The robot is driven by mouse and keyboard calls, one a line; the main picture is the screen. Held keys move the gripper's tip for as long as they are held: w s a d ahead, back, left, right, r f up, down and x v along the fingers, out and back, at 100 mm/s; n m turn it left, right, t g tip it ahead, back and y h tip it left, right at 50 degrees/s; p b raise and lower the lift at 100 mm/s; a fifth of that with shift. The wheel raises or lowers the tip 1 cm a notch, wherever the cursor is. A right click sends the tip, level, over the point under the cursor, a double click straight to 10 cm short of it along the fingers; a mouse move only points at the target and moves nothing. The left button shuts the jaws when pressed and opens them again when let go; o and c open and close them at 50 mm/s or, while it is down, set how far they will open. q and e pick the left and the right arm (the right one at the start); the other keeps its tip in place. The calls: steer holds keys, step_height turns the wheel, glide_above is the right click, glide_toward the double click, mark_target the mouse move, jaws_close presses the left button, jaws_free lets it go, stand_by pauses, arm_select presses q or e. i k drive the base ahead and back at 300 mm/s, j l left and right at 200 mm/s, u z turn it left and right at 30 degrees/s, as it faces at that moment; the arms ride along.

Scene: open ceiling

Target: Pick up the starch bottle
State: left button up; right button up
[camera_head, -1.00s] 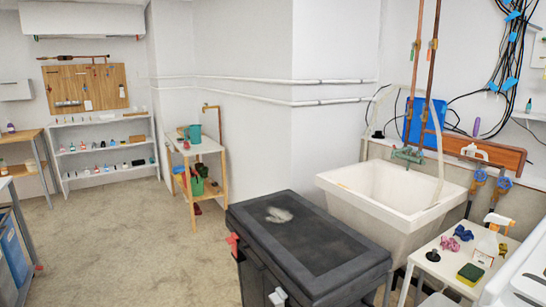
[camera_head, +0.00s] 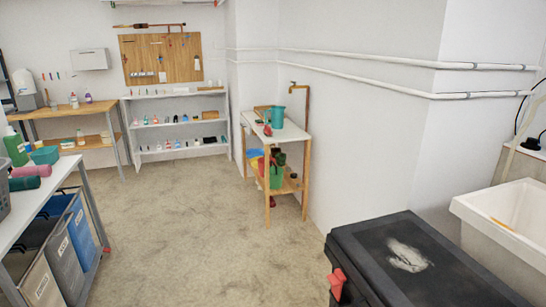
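I cannot tell which item is the starch bottle. Several small bottles stand on the white shelf unit (camera_head: 192,151) at the back wall, too small to identify. A few bottles (camera_head: 74,100) stand on the wooden table (camera_head: 102,106) at the back left. A green bottle (camera_head: 15,149) stands on the white table (camera_head: 58,176) at the left edge, near a teal bowl (camera_head: 45,155). Neither of my grippers is in view.
A black lidded bin (camera_head: 375,260) stands at the lower right, next to a white sink (camera_head: 500,215). A small wooden stand (camera_head: 290,133) is against the wall. Grey and blue bins (camera_head: 62,245) sit under the left table. The middle floor (camera_head: 190,225) is clear.

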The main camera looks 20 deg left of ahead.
mark_target(74, 101)
steer(key=i+j+u, duration=0.6)
steer(key=i, duration=0.2)
steer(key=i+j+u, duration=0.1)
steer(key=i+u, duration=0.5)
steer(key=i, duration=2.5)
steer(key=i+u, duration=0.1)
steer(key=i, duration=0.45)
steer(key=i+u, duration=0.15)
steer(key=i, duration=0.45)
steer(key=i+l+u, duration=0.1)
steer(key=i, duration=0.45)
steer(key=i+l+u, duration=0.1)
steer(key=i, duration=0.45)
steer(key=i+u, duration=0.35)
steer(key=i, duration=0.15)
steer(key=i+l+u, duration=0.2)
steer(key=i+u, duration=0.15)
steer(key=i, duration=0.15)
steer(key=i+l+u, duration=0.35)
steer(key=i, duration=0.15)
steer(key=i+j+z, duration=0.1)
steer(key=i+j, duration=0.1)
steer(key=i, duration=0.05)
